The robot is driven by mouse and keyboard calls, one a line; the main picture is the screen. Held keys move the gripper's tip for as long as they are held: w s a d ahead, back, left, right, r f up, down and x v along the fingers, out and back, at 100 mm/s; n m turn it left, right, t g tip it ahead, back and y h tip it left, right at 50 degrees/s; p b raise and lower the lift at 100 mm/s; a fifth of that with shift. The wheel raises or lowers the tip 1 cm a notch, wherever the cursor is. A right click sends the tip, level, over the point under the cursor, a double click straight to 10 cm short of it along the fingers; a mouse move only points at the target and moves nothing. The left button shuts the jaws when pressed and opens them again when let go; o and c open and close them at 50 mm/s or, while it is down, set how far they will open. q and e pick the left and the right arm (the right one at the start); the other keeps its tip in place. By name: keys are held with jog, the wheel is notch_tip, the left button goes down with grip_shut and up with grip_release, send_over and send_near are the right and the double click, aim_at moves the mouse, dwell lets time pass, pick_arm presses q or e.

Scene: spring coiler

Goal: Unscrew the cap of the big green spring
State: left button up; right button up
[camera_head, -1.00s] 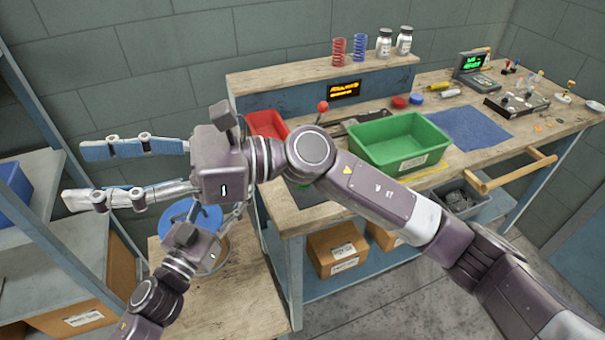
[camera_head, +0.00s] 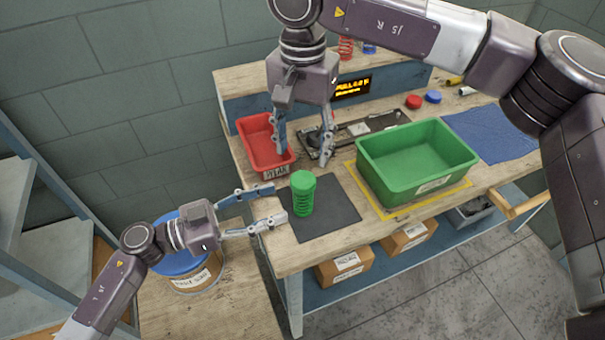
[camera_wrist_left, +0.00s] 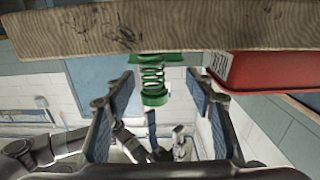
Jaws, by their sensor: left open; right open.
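The big green spring (camera_head: 303,204) stands upright on a dark mat (camera_head: 328,222) near the bench's front left, with its green cap (camera_head: 303,180) on top. My left gripper (camera_head: 273,204) is open and level, just left of the spring, its fingers pointing at it. In the left wrist view, which looks upside down, the spring (camera_wrist_left: 153,75) and cap (camera_wrist_left: 154,98) appear ahead between the open fingers, not gripped. My right gripper (camera_head: 304,150) is open and empty, pointing down above and behind the spring, between the red bin and the dark fixture.
A red bin (camera_head: 275,164) stands behind the mat; it also shows in the left wrist view (camera_wrist_left: 250,66). A green bin (camera_head: 400,185) stands to the right. A dark fixture (camera_head: 362,133) lies behind. Red (camera_head: 413,102) and blue (camera_head: 433,96) caps lie farther back.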

aim_at(294, 200)
pick_arm(q)
jog(key=shift+d+r, duration=0.1)
jog(key=shift+d, duration=0.15)
pick_arm(e)
jog(key=shift+r, duration=0.2)
pick_arm(q)
jog(key=d, duration=0.1)
jog(key=d+r, duration=0.1)
jog(key=d, duration=0.1)
jog(key=shift+s+d, duration=0.15)
jog(key=shift+s, duration=0.05)
pick_arm(e)
jog(key=shift+s+r, duration=0.2)
jog(key=shift+s, duration=0.35)
jog(key=shift+s+r, duration=0.2)
jog(key=shift+s, duration=0.35)
pick_arm(q)
jog(key=w+d, duration=0.2)
jog(key=d, duration=0.1)
jog(key=shift+f, duration=0.3)
pick_arm(e)
jog(key=shift+w+f, duration=0.3)
jog(key=shift+w, duration=0.2)
pick_arm(q)
jog(key=shift+w+d, duration=0.1)
jog(key=shift+d, duration=0.1)
jog(key=shift+d+r, duration=0.1)
pick_arm(e)
jog(key=shift+s+r, duration=0.15)
jog(key=shift+s, duration=0.05)
